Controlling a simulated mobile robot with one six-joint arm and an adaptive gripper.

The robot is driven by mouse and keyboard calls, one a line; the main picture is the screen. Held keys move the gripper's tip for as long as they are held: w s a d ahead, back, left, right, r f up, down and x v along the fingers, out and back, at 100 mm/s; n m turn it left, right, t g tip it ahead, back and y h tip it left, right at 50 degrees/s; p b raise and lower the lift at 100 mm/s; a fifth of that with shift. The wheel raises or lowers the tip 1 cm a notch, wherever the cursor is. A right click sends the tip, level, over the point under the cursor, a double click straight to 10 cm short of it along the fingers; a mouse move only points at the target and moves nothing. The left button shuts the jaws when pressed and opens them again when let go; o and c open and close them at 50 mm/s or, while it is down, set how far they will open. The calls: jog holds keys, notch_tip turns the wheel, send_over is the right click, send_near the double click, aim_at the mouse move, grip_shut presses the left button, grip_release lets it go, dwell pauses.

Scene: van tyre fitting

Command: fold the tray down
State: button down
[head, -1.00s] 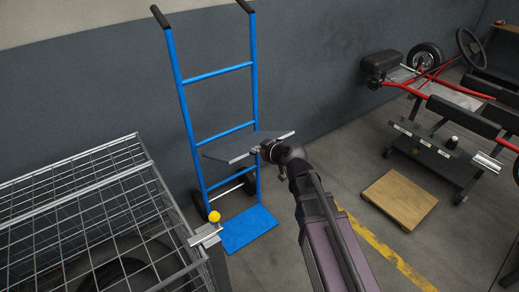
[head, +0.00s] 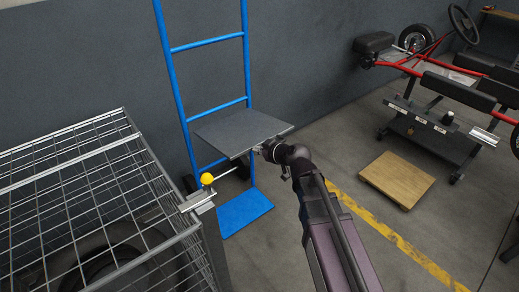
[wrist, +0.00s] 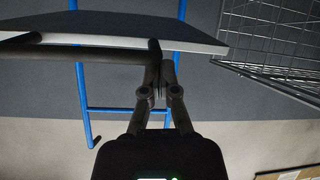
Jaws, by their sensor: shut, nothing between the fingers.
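The tray is a flat grey panel (head: 240,130) on the blue hand truck (head: 208,46). It sticks out from the truck's frame, roughly level. My gripper (head: 260,150) is shut and empty at the tray's outer edge. In the wrist view, the tray (wrist: 120,22) spans the upper left and its pale edge runs across the picture. The closed fingertips (wrist: 155,48) overlap that edge there; I cannot tell whether they press on it. The tray's hinge side is not clearly visible.
A wire mesh cage (head: 90,190) with a tyre inside stands at the left. A yellow ball knob (head: 207,178) on a metal bracket is close to the tray. A wooden board (head: 397,180) and a red-framed kart (head: 440,85) are at the right.

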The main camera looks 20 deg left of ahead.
notch_tip(320, 180, down, 8)
jog(key=d+b, duration=0.1)
jog(key=b, duration=0.5)
jog(key=shift+s+r+b, duration=0.2)
jog(key=shift+s+b, duration=0.15)
jog(key=shift+s, duration=0.05)
jog(key=shift+d, duration=0.1)
jog(key=shift+r, duration=0.1)
